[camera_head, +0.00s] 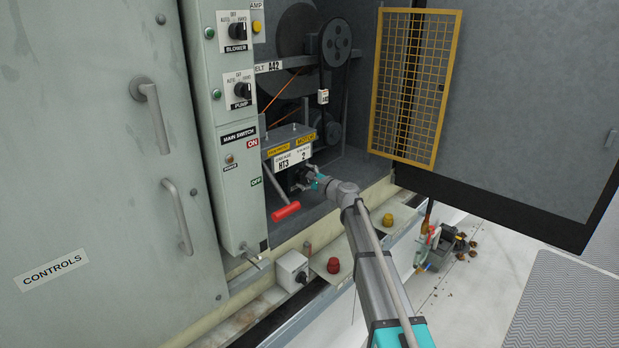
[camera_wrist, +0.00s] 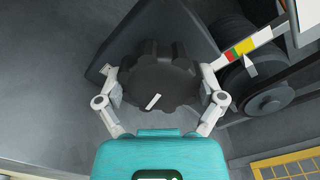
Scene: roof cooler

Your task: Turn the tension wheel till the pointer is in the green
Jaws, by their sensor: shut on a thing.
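The tension wheel (camera_wrist: 165,78) is a dark, lobed hand wheel with a short white mark on its face, seen close in the wrist view. My gripper (camera_wrist: 160,88) is shut on it, one pale finger on each side of the rim. In the head view my gripper (camera_head: 312,180) reaches into the open bay below the motor plate, and hides most of the wheel. A pale scale bar (camera_wrist: 262,37) with red, green and yellow patches runs up to the right of the wheel.
A belt and pulleys (camera_head: 337,45) stand above in the bay. A red-handled lever (camera_head: 286,211) is just left of my gripper. A yellow mesh guard (camera_head: 415,85) hangs on the open door at right. Red (camera_head: 333,265) and yellow (camera_head: 388,219) knobs sit on the ledge below.

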